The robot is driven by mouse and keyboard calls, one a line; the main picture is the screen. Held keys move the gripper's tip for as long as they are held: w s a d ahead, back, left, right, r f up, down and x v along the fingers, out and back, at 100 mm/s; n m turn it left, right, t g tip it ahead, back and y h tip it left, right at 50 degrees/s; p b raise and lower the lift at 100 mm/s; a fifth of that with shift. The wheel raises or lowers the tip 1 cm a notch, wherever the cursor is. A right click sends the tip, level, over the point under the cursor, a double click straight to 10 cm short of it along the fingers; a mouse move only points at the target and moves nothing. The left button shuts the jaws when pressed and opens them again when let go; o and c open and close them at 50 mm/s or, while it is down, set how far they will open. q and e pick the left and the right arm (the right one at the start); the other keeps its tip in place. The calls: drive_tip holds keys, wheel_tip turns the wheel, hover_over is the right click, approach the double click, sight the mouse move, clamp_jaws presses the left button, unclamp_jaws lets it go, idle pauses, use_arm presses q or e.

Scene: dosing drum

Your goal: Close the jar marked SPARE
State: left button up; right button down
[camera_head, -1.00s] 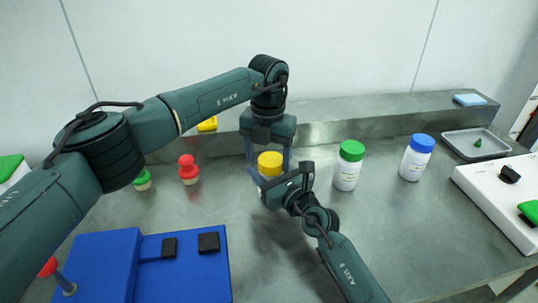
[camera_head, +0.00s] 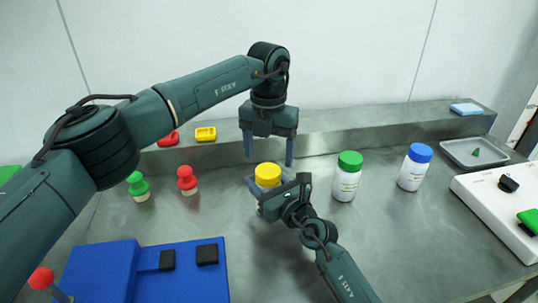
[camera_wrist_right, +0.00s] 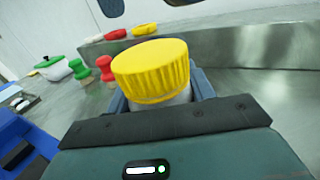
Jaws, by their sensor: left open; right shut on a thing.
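A jar with a yellow lid (camera_head: 268,176) stands on the table in the middle of the head view; the lid sits on top of the jar. My right gripper (camera_head: 262,186) is shut around the jar's body below the lid. In the right wrist view the yellow lid (camera_wrist_right: 151,70) rises above the jaws and the white body is mostly hidden. My left gripper (camera_head: 269,160) is open and empty above the lid, fingers pointing down and apart from it. Jars with a green lid (camera_head: 346,177) and a blue lid (camera_head: 415,167) stand to the right. No SPARE marking is readable.
Green (camera_head: 138,187) and red (camera_head: 187,181) knobbed pieces stand at left, behind a blue block (camera_head: 200,270). Yellow (camera_head: 205,134) and red (camera_head: 168,139) pieces lie on the back ledge. A metal tray (camera_head: 474,152) and white board (camera_head: 495,210) are at right.

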sight(268, 170)
use_arm(q)
drive_tip(key=shift+c, duration=0.3)
drive_tip(key=n, duration=0.1)
drive_tip(key=r+n, duration=0.1)
drive_tip(key=shift+r+n, duration=0.25)
drive_tip(key=shift+n, duration=0.05)
drive_tip(key=r+n, duration=0.1)
drive_tip(key=n, duration=0.1)
drive_tip(key=r+n, duration=0.1)
drive_tip(key=shift+n, duration=0.4)
drive_tip(key=shift+f, duration=0.1)
drive_tip(key=shift+f, duration=3.95)
drive_tip(key=c, duration=1)
drive_tip(key=m, duration=0.6)
drive_tip(key=shift+a, duration=0.1)
